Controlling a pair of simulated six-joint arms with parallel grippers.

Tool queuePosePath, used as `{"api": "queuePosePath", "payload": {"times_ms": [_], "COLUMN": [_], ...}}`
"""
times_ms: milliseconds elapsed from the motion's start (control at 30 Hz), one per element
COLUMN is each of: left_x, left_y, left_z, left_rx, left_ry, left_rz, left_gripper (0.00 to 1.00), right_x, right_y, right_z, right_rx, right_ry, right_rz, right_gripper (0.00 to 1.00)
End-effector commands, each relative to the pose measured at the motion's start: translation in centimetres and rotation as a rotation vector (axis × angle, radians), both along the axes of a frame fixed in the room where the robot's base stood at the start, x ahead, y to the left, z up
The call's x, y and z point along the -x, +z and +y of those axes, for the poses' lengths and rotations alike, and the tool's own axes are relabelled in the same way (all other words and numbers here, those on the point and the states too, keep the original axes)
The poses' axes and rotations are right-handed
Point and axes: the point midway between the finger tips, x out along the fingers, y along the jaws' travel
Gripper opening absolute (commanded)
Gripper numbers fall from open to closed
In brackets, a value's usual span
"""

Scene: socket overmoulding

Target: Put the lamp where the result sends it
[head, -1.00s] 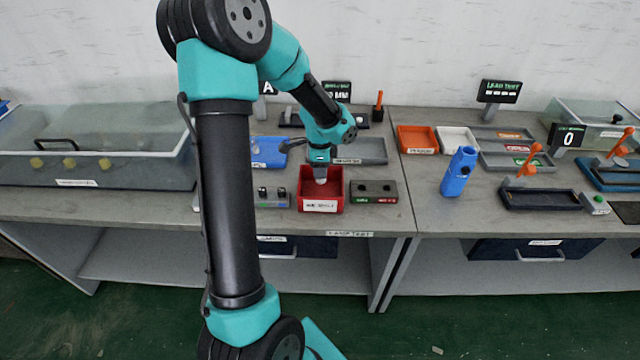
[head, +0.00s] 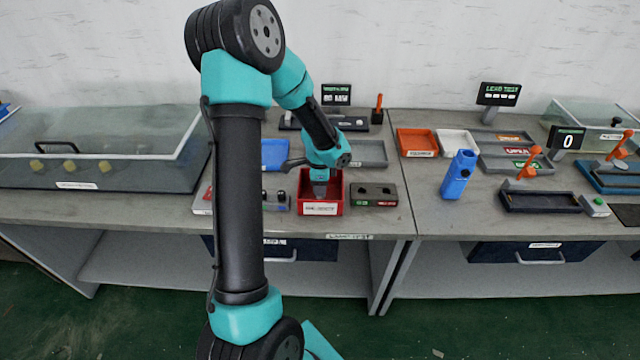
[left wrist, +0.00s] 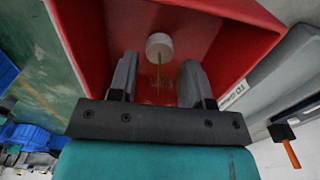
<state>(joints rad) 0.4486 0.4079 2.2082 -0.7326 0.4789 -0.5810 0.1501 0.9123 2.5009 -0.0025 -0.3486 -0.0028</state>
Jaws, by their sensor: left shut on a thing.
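The lamp (left wrist: 159,45) shows in the left wrist view as a small white round piece with a thin brownish stem, between my fingers. My left gripper (left wrist: 158,75) is shut on it. In the head view my left gripper (head: 319,190) points down into the red bin (head: 322,209), with its fingertips below the rim level. The red bin also fills much of the left wrist view (left wrist: 225,20). The lamp cannot be made out in the head view. A dark display (head: 336,95) with small green and white text stands behind; I cannot read it surely. My right gripper is not in view.
A blue tray (head: 275,152) and a grey tray (head: 372,152) lie behind. The right bench has an orange tray (head: 417,142), a blue cylinder holder (head: 459,174) and a lead test display (head: 500,94).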

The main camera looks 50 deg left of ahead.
Motion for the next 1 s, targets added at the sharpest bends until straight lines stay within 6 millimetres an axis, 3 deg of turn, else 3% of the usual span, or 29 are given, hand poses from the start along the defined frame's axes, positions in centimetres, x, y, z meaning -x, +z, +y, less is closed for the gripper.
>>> {"api": "queuePosePath", "payload": {"times_ms": [267,300,533,833,1000], "left_x": [0.0,0.0,0.0,0.0,-0.1], "left_y": [-0.3,-0.2,-0.2,-0.1,1.1], "left_z": [0.0,0.0,0.0,0.0,0.1], "left_rx": [0.0,-0.001,-0.001,-0.001,-0.003], "left_ry": [-0.001,-0.001,-0.001,0.0,0.0], "left_rz": [0.0,-0.001,-0.001,-0.001,-0.003], "left_gripper": [0.22,0.48,0.7,0.7,0.7], "right_x": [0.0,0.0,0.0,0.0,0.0], "right_y": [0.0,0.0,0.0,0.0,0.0], "right_z": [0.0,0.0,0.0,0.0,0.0], "right_rx": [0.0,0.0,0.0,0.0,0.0], "right_ry": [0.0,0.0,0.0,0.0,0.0], "right_rz": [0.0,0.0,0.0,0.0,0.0], "right_gripper": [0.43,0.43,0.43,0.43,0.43]}}
